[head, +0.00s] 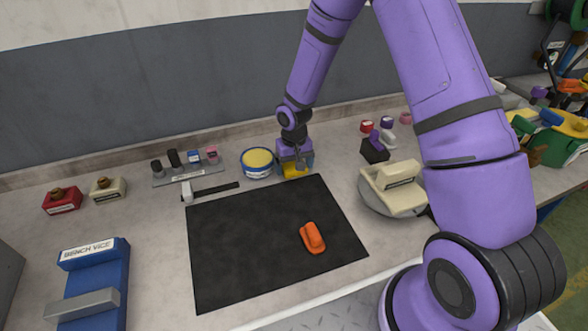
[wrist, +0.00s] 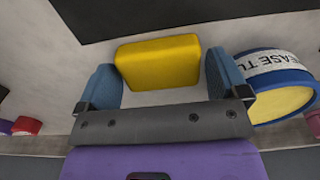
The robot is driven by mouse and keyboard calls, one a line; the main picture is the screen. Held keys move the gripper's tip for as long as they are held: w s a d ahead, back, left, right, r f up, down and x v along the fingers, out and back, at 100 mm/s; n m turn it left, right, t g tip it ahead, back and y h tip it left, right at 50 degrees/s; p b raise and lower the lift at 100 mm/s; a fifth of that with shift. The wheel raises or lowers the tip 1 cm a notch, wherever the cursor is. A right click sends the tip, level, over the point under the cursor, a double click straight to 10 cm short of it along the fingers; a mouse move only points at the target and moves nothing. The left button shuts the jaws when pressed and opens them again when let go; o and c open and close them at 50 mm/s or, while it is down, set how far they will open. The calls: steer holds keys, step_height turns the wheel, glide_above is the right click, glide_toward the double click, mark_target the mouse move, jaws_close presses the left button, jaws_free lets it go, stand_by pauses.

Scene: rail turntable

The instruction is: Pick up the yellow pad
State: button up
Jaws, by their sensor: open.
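The yellow pad (wrist: 158,62) lies on the bench just past the back edge of the black mat (head: 262,260). In the wrist view it sits between the two blue fingers of my open gripper (wrist: 164,80), with a gap on each side. In the head view my gripper (head: 295,168) is over the pad, and only part of the yellow pad (head: 294,172) shows beneath it.
A blue tub with a yellow top (head: 257,162) stands close beside my gripper; its label shows in the wrist view (wrist: 283,62). An orange block (head: 312,238) lies on the mat. A hammer (head: 188,191) lies left of the tub. A blue bench vice (head: 92,285) stands front left.

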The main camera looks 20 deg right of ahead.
steer(key=c, duration=0.8)
steer(key=shift+o, duration=0.2)
steer(key=shift+r, duration=0.55)
step_height(320, 180, up, 2)
steer(key=shift+r, duration=0.15)
steer(key=s, duration=0.5)
steer(key=s+r, duration=0.1)
steer(key=s, duration=1)
steer(key=shift+r, duration=0.3)
steer(key=shift+o, duration=1)
steer(key=shift+c, duration=0.3)
